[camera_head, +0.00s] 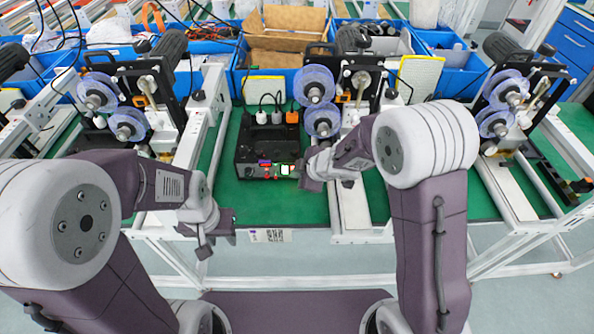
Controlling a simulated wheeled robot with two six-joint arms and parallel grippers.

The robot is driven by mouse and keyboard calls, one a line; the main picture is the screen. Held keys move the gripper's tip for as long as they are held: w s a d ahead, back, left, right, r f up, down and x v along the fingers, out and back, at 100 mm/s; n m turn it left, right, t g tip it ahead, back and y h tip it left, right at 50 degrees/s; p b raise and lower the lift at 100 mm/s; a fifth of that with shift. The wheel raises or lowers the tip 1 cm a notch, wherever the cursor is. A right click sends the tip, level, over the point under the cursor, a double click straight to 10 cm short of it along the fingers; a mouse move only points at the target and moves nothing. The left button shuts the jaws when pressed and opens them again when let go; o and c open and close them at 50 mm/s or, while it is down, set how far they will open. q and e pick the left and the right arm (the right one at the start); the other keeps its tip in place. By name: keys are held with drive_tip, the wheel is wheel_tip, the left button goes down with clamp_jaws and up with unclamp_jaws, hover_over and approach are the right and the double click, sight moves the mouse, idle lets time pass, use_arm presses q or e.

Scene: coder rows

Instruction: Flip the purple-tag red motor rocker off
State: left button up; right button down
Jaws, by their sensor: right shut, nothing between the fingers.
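A black control box (262,140) stands on the green bench top in the middle of the head view. Its front face carries a small purple tag (265,162), red parts and a lit display (285,169). The red rocker itself is too small to make out, and I cannot tell its position. My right gripper (308,180) is shut and empty, close to the right end of the box's front face. I cannot tell whether it touches the box. My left gripper (212,242) hangs at the bench's front edge, left of the box and apart from it; its finger opening is unclear.
Coding machines with clear purple-tinted reels stand left (122,105), right (505,100) and just right of the box (318,98). White rails flank the box. Blue bins (205,75) line the back. Green bench (275,205) is bare in front of the box.

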drive_tip(key=shift+w+r+p, duration=0.2)
drive_tip(key=shift+r+p, duration=0.15)
drive_tip(key=shift+p, duration=0.15)
drive_tip(key=shift+w+f, duration=0.1)
drive_tip(key=shift+w, duration=0.1)
drive_tip(key=shift+w+r+p, duration=0.1)
drive_tip(key=shift+r+p, duration=0.7)
drive_tip(key=shift+p, duration=0.1)
